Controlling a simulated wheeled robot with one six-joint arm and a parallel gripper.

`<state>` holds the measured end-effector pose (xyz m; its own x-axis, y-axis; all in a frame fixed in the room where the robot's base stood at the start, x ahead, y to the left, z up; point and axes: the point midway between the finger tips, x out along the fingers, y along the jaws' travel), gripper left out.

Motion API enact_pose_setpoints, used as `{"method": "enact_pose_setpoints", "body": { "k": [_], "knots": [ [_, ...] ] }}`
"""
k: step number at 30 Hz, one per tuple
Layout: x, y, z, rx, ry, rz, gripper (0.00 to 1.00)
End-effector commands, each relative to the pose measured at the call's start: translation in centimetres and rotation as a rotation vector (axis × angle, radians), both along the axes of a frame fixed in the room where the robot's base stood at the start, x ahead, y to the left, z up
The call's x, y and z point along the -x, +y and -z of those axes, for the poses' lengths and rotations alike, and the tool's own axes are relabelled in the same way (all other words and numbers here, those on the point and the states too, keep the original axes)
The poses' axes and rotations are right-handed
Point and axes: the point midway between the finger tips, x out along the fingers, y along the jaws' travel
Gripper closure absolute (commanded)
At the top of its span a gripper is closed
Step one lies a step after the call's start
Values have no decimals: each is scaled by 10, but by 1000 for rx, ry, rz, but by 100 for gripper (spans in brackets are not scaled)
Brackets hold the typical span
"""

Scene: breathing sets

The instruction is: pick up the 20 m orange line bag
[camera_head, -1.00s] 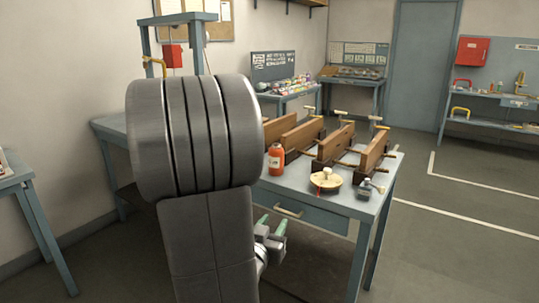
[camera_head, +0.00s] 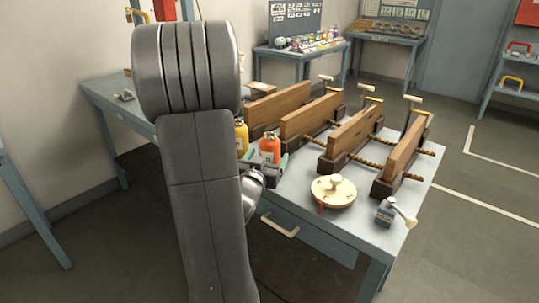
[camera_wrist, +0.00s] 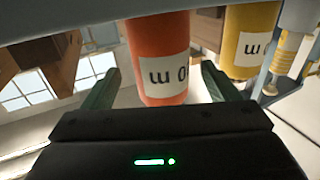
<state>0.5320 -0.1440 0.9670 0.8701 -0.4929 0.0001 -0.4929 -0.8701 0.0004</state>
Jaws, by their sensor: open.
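The orange line bag (camera_head: 269,144) is a small upright cylinder on the near left part of the bench top (camera_head: 300,190). In the wrist view, which looks upside down, the orange bag (camera_wrist: 165,40) fills the middle, with a white label partly readable as 20 m. My gripper (camera_head: 266,160) is open at the bench's near edge, just in front of the bag. In the wrist view the green fingers of my gripper (camera_wrist: 160,72) appear on either side of the bag. I cannot tell how deep it sits between them.
A yellow bag (camera_head: 241,138) stands close to the left of the orange one; in the wrist view the yellow bag (camera_wrist: 248,42) is right of the right finger. Wooden clamped boards (camera_head: 310,115) stand behind. A round cream disc (camera_head: 333,191) and a small grey clamp (camera_head: 388,212) lie right.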

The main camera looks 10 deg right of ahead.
Motion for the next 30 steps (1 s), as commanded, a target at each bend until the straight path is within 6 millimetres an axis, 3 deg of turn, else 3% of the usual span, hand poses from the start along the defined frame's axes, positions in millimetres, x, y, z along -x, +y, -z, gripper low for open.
{"method": "enact_pose_setpoints", "body": {
  "k": [10, 19, 28, 30],
  "knots": [
    [-41, -21, -1, 0, 0, 1, 19],
    [-45, -23, -1, -1, 0, -1, 19],
    [-44, -23, -1, -1, 0, -1, 78],
    [-45, -23, -2, 0, -2, -1, 80]
  ]
}}
